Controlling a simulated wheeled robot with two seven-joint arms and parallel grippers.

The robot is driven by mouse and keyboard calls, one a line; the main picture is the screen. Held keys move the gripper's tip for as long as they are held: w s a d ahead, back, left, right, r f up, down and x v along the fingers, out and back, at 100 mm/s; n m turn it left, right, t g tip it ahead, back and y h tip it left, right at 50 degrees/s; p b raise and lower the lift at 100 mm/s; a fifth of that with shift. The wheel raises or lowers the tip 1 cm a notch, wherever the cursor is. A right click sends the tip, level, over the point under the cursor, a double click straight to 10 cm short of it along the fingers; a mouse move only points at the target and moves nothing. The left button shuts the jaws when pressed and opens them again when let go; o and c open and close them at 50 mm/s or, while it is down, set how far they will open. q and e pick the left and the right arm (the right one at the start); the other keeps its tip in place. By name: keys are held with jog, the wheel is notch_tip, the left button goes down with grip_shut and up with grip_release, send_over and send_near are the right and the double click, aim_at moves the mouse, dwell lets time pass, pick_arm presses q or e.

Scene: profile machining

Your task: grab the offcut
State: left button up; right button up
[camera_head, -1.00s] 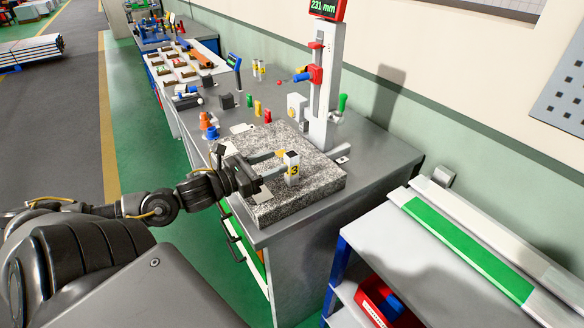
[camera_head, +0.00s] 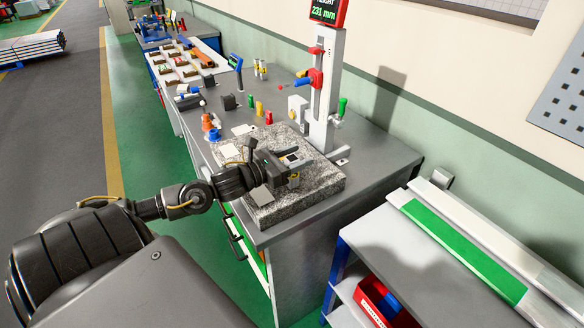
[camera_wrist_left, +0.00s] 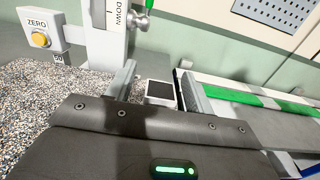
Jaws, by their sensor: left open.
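The offcut (camera_head: 292,158) is a short light block with a dark top and a yellow number tag, standing upright on the speckled granite plate (camera_head: 300,202). My left gripper (camera_head: 296,161) is open low over the plate, with its fingers on either side of the offcut. In the left wrist view the offcut (camera_wrist_left: 160,92) shows its dark, pale-rimmed end between the two fingers of the gripper (camera_wrist_left: 158,88). A gap shows at each side there. Its lower part is hidden behind the gripper body. My right gripper is not in view.
A height gauge (camera_head: 322,95) with a red display stands behind the plate; its ZERO button box (camera_wrist_left: 42,37) shows in the wrist view. Small coloured pieces (camera_head: 258,108) stand further back on the bench. A shelf with a green strip (camera_head: 465,252) is at right.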

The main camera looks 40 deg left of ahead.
pick_arm(q)
jog(key=shift+w+d, duration=0.1)
jog(key=shift+w, duration=0.2)
jog(key=c, duration=1.1)
jog(key=shift+r, duration=0.15)
jog(key=s+a+r+b, duration=0.2)
jog(key=a+r+b, duration=0.2)
jog(key=a+r, duration=0.8)
jog(key=shift+s+a+r, duration=0.3)
jog(key=shift+s+a, duration=0.1)
jog(key=shift+a, duration=0.55)
